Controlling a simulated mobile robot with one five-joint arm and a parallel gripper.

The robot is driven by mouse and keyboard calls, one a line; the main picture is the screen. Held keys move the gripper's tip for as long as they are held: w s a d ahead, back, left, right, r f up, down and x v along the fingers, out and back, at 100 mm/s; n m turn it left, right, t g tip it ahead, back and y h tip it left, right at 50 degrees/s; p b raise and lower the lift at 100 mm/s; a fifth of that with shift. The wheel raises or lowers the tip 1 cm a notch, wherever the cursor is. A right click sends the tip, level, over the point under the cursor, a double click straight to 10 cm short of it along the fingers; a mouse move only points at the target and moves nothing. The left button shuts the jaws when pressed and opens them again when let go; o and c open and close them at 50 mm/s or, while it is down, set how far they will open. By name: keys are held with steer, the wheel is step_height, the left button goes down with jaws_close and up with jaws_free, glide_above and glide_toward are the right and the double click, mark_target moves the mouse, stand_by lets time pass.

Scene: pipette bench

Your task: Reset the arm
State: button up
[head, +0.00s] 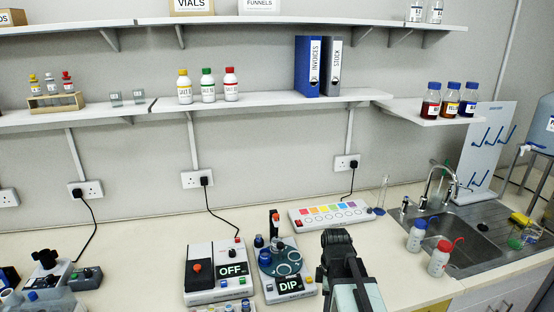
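My arm reaches up from the bottom edge, right of the middle. My gripper (337,240) is the dark end of the arm, over the bench just right of the device marked DIP (287,270). It is seen from behind, so its fingertips are hidden and I cannot tell whether it is open or shut. No held object shows.
A device marked OFF (217,270) stands further left on the bench (130,240). A panel with coloured squares (331,214) lies behind my gripper. Two bottles (417,236) stand by the sink (476,245) at the right. Shelves with bottles and binders (308,67) run above.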

steer(key=s+m, duration=0.1)
steer(key=m, duration=0.1)
steer(key=s+m, duration=0.1)
steer(key=m, duration=0.2)
steer(key=s+d+m, duration=0.1)
steer(key=m, duration=0.1)
steer(key=shift+s+f, duration=0.35)
steer(key=shift+f, duration=0.05)
steer(key=m, duration=0.3)
steer(key=shift+s+m, duration=0.4)
steer(key=shift+m, duration=1.2)
steer(key=m, duration=0.3)
